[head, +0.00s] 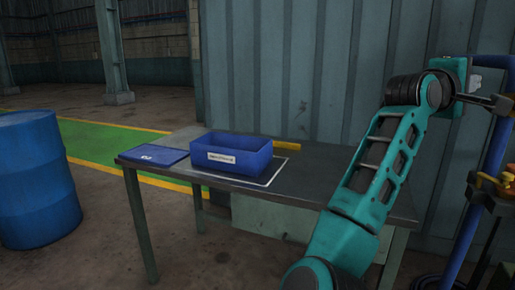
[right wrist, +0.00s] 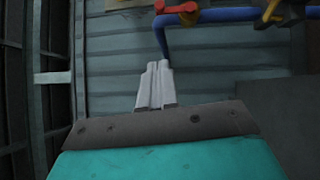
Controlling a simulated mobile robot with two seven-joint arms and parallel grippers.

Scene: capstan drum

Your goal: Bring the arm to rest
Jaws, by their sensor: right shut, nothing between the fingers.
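My right arm rises in the head view from the bottom, in front of the table's right part. Its gripper (head: 490,101) is at the upper right, pointing right, beside a blue pipe (head: 492,160). In the right wrist view the right gripper's two pale fingers (right wrist: 155,84) are together and hold nothing. Beyond them are the blue pipe (right wrist: 225,15) and a corrugated wall (right wrist: 115,60). My left gripper does not show.
A dark table (head: 320,170) carries a blue bin (head: 225,158) with a label and a flat blue lid-like piece (head: 152,155). A blue drum (head: 38,180) stands at the left. Red and yellow parts (right wrist: 185,8) sit by the pipe. Green floor lane lies behind the table.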

